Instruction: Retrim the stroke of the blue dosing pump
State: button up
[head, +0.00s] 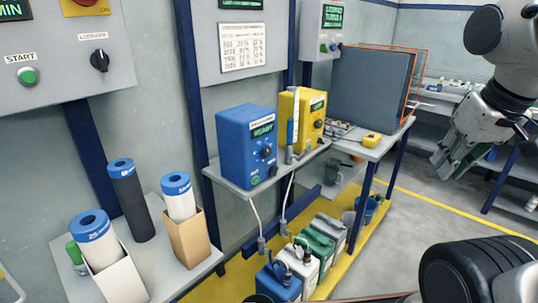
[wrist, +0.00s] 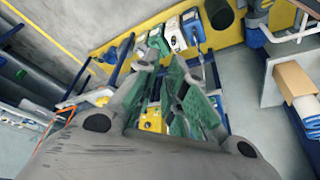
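The blue dosing pump (head: 236,148) stands on a grey wall shelf (head: 226,178) in the head view. Its front has a lit green display reading READY (head: 262,130), a dark knob (head: 266,152) and a small green button (head: 255,180). My gripper (head: 450,168) hangs at the right of the head view, well apart from the pump and empty. In the wrist view its green-padded fingers (wrist: 164,62) are spread with nothing held between them. I cannot clearly make out the blue pump in the wrist view, where the fingers cover much of the middle.
A yellow pump (head: 288,108) stands right beside the blue one. A table with a dark grey panel (head: 372,88) is further right. Filter cartridges (head: 130,200) stand at front left, and canisters (head: 318,245) sit below on a yellow platform.

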jog(key=o, duration=0.8)
jog(key=w+f+g, duration=0.1)
jog(key=f, duration=0.1)
jog(key=w+a+f+g, duration=0.1)
jog(key=f, duration=0.2)
jog(key=w+f+n+g, duration=0.1)
jog(key=f+g, duration=0.1)
jog(key=f, duration=0.1)
jog(key=shift+a+f, duration=0.15)
jog(key=n+t+y, duration=0.5)
jog(key=t+y, duration=0.8)
send_near(269, 152)
jog(key=x, duration=0.2)
jog(key=shift+m, duration=0.3)
jog(key=x, duration=0.6)
jog(key=shift+w+a, duration=0.5)
